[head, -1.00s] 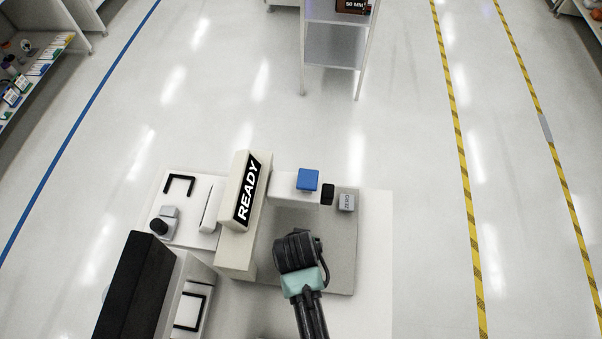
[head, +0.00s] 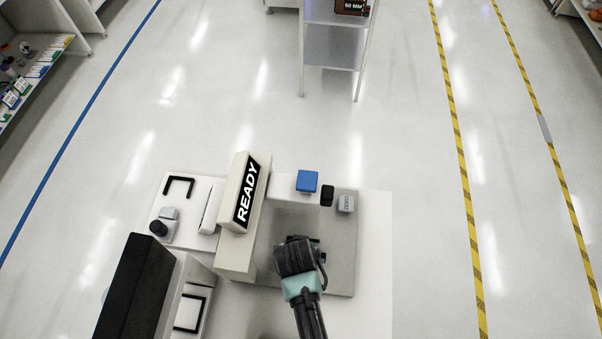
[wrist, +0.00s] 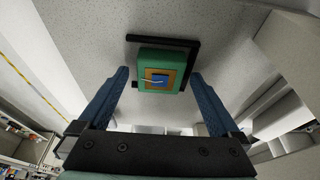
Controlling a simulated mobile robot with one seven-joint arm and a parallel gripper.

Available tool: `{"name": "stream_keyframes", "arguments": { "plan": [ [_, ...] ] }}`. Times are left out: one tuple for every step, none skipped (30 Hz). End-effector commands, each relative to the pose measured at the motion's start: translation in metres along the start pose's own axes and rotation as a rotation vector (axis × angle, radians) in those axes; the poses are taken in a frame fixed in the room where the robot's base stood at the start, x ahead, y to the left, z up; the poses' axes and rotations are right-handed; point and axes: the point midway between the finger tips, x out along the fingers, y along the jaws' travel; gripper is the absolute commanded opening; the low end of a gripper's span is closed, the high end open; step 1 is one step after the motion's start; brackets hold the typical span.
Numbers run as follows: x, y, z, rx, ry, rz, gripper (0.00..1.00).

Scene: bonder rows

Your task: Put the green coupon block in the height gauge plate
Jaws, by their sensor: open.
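The green coupon block (wrist: 146,58) shows in the wrist view, with a yellow and blue square on its face. It is on or just over a pale grey plate (wrist: 90,32), which I take for the height gauge plate, beside a black L-shaped bracket (wrist: 150,38). The bracket runs along two of its sides; I cannot tell if they touch. My gripper (wrist: 160,73) is open, one blue finger on each side of the block with visible gaps. In the head view my gripper (head: 300,256) is over the grey plate (head: 340,275) and hides the block.
A beige housing with a READY sign (head: 246,200) stands left of my gripper. A blue block (head: 307,181), a black piece (head: 327,196) and a grey labelled cube (head: 346,203) line the plate's far edge. A black box (head: 135,285) is at lower left. The white tabletop right is clear.

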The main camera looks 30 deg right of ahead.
Motion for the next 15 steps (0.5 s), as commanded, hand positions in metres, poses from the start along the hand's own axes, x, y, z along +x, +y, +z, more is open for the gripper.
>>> {"name": "stream_keyframes", "arguments": {
  "plan": [
    [0.000,0.000,0.000,0.000,0.000,0.000,0.99],
    [0.000,0.000,0.000,0.000,0.000,0.000,0.99],
    [-0.001,0.000,0.000,0.000,0.000,0.000,0.99],
    [-0.002,0.000,-0.001,0.000,0.000,0.000,0.99],
    [-0.004,0.000,-0.001,0.000,0.001,0.000,0.99],
    [-0.006,0.000,-0.001,0.000,0.001,0.000,0.99],
    [-0.008,0.000,-0.001,0.000,0.002,-0.001,0.99],
    [-0.010,0.000,-0.001,0.000,0.002,-0.001,0.99],
    [-0.015,0.000,-0.001,-0.001,0.002,-0.001,0.99],
    [-0.019,0.000,-0.001,-0.001,0.002,-0.001,0.99],
    [-0.024,0.000,-0.002,-0.001,0.003,-0.001,0.99],
    [-0.030,0.000,-0.002,-0.001,0.003,-0.001,0.99],
    [-0.035,0.000,-0.001,-0.001,0.002,-0.001,0.99],
    [-0.041,0.000,-0.001,-0.001,0.003,-0.001,0.99],
    [-0.048,0.000,-0.002,-0.001,0.003,-0.001,0.99]
  ]
}}
